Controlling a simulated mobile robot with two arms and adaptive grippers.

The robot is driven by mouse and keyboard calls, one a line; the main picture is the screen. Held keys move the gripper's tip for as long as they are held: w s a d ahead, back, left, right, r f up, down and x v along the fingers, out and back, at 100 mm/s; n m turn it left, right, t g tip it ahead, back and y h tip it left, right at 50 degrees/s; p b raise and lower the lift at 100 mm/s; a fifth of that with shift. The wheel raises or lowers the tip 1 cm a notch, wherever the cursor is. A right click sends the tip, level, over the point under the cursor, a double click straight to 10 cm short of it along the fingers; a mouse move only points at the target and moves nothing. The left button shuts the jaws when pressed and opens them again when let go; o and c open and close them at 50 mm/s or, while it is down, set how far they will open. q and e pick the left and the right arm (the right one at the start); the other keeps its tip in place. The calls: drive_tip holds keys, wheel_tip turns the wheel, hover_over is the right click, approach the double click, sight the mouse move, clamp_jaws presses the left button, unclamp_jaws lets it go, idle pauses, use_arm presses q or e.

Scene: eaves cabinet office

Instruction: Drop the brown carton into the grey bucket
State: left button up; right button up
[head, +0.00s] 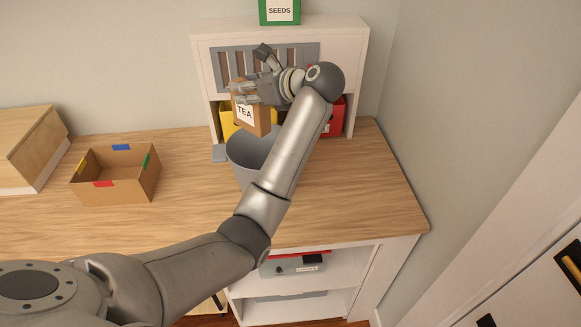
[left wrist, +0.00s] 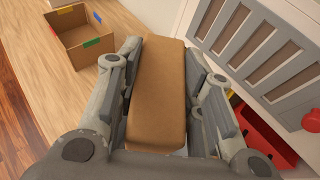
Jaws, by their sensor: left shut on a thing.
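The brown carton (head: 251,117) has a white TEA label in the head view. My left gripper (head: 244,92) is shut on the carton and holds it above the grey bucket (head: 244,155). The bucket stands on the wooden counter, partly hidden behind my arm. In the left wrist view the carton (left wrist: 158,90) fills the space between the two fingers of my left gripper (left wrist: 160,98). The bucket is hidden in that view. My right gripper is not in view.
An open cardboard box (head: 117,174) with coloured tabs stands left on the counter (head: 350,200). Behind the bucket is a white cabinet (head: 345,60) with a grey slatted front, a yellow bin (head: 227,122) and a red bin (head: 337,115). A green SEEDS box (head: 279,12) sits on top.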

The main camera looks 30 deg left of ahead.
use_arm(q)
drive_tip(key=f, duration=0.2)
drive_tip(key=f+b, duration=0.1)
drive_tip(key=f, duration=0.1)
drive_tip(key=shift+w+a+f+b, duration=0.15)
drive_tip(key=shift+w+f+b, duration=0.05)
drive_tip(key=shift+f+b, duration=0.1)
drive_tip(key=shift+f, duration=0.85)
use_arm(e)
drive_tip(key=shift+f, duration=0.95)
use_arm(q)
drive_tip(key=o, duration=0.9)
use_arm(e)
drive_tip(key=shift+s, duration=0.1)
use_arm(q)
drive_tip(key=v, duration=1.2)
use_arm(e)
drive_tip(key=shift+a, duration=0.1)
